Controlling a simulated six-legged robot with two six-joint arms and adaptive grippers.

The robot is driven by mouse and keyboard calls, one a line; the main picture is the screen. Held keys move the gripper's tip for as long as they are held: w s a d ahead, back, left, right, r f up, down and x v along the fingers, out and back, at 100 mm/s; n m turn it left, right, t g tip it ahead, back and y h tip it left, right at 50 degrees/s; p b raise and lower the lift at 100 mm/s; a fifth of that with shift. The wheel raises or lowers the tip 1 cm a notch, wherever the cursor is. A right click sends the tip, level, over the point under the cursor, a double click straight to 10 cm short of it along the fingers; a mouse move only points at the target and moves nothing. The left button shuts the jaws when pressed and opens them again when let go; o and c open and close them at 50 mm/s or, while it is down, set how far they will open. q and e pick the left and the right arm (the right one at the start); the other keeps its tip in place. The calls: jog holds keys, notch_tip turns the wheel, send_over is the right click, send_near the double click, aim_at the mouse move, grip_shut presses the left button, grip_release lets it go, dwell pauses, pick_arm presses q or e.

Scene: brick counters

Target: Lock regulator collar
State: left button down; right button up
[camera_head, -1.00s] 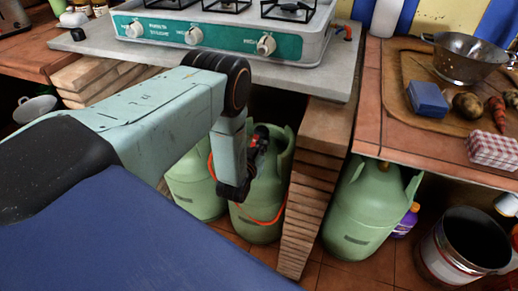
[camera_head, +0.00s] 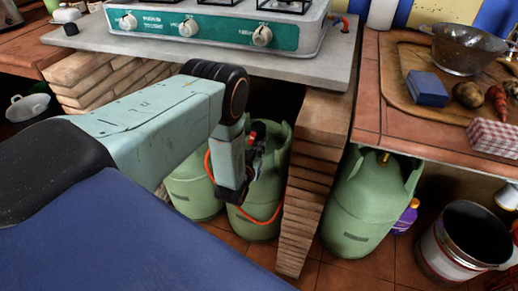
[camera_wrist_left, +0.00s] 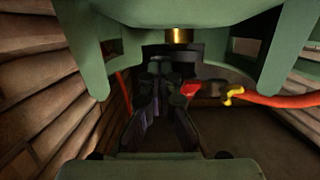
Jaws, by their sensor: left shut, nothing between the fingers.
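A green gas cylinder (camera_head: 262,185) stands under the stove counter, behind my left arm's wrist. A red part of the regulator (camera_head: 253,128) shows at its top, with an orange hose (camera_head: 262,220) curving down the cylinder. My left gripper (camera_head: 255,147) is shut and empty at the cylinder's top, beside the red part. In the left wrist view its dark fingers (camera_wrist_left: 159,68) lie between the green guard walls, left of the red part (camera_wrist_left: 190,89). A brass fitting (camera_wrist_left: 179,36) shows above. I cannot make out the collar or tell whether the fingers touch the regulator. My right gripper is out of view.
A second green cylinder (camera_head: 194,185) stands close on the left. A brick pillar (camera_head: 305,190) rises right of the regulator's cylinder, and another green cylinder (camera_head: 360,205) is beyond it. The stone counter (camera_head: 330,73) with the stove (camera_head: 215,30) overhangs the space. A metal bucket (camera_head: 462,245) stands at right.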

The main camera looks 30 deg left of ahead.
pick_arm(q)
jog(key=shift+s+f, duration=0.25)
jog(key=shift+f, duration=0.1)
jog(key=shift+s+d, duration=0.15)
jog(key=shift+s, duration=0.3)
jog(key=r+v, duration=0.1)
jog(key=v, duration=0.9)
jog(key=shift+s+r, duration=0.15)
jog(key=shift+s, duration=0.1)
